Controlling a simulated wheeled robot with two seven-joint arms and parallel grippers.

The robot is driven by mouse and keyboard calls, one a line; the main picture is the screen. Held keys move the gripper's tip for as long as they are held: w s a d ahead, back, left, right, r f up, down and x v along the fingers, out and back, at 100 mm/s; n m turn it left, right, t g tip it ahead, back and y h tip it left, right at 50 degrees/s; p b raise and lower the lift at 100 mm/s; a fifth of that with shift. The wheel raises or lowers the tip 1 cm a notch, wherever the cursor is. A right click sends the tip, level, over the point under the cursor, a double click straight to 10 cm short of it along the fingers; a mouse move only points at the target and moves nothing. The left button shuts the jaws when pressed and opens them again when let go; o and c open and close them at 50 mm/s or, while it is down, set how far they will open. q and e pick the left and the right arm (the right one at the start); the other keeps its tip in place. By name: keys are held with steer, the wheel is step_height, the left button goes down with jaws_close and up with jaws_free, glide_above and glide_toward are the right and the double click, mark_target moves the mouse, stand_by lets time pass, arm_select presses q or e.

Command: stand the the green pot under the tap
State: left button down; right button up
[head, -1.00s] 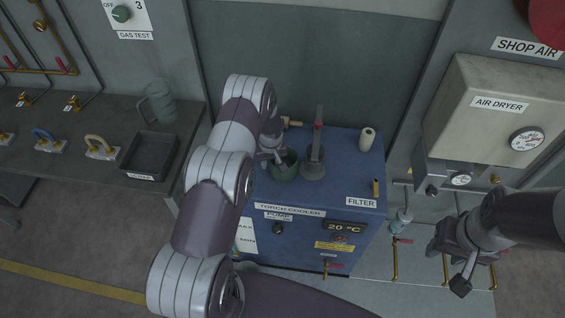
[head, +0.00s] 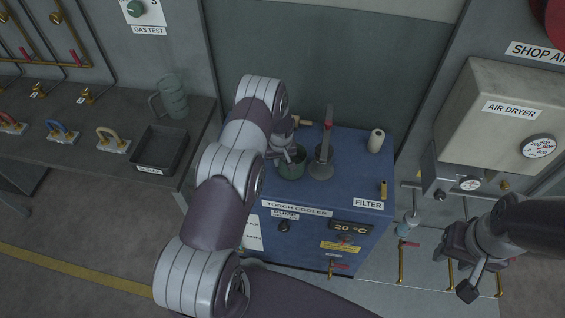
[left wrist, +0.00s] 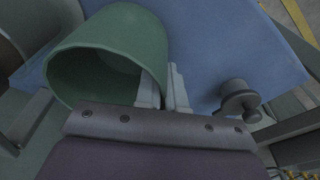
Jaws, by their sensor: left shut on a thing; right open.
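The green pot (head: 291,166) is at the left part of the blue torch cooler's top. My left gripper (head: 281,150) is at its rim, partly hidden by my arm. In the left wrist view the pot (left wrist: 120,35) shows its open mouth, and my left gripper (left wrist: 164,88) is shut on its wall, one finger inside and one outside. A grey upright post with a red part, seemingly the tap (head: 328,130), stands just right of the pot, by a round grey piece (head: 321,168). Whether the pot touches the top is unclear. My right gripper (head: 456,268) is open and empty at lower right.
The blue torch cooler (head: 350,185) carries a white roll (head: 376,141) and a small brass piece (head: 383,190) at its right. A brass fitting (head: 304,122) is behind the pot. A green jug (head: 172,97) and dark tray (head: 155,150) stand on the left bench.

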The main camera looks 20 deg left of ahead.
arm_select(q)
step_height(320, 180, up, 8)
steer(key=shift+d+f+b, duration=0.1)
steer(key=shift+b, duration=1.05)
steer(key=shift+r, duration=0.5)
